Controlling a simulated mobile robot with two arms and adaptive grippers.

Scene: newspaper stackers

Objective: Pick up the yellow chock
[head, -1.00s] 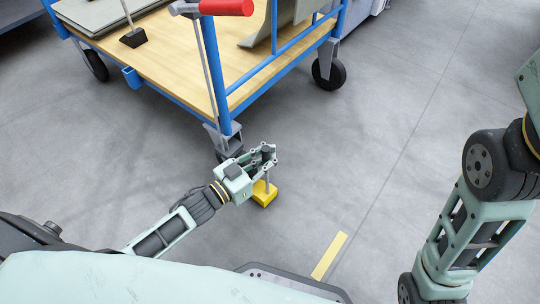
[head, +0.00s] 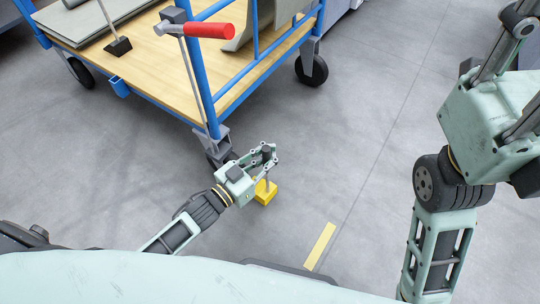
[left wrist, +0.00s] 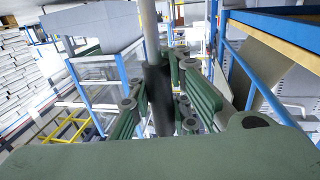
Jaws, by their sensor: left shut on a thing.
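The yellow chock (head: 265,192) is a small block with an upright rod, just below and right of my left gripper in the head view. My left gripper (head: 265,155) is shut on the chock's handle. In the left wrist view the green finger links of my left gripper (left wrist: 165,95) close around the dark grip of the handle (left wrist: 158,90), with a grey rod rising above it. The yellow block is hidden in that view. I cannot tell whether the chock touches the floor. My right arm is at the right of the head view; its gripper is out of view.
A blue-framed cart (head: 205,75) with a wooden deck stands just beyond the chock, one caster close to my left gripper. A red-handled lever (head: 208,30) is at its corner. A yellow floor strip (head: 320,247) lies to the right. The grey floor right of the cart is clear.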

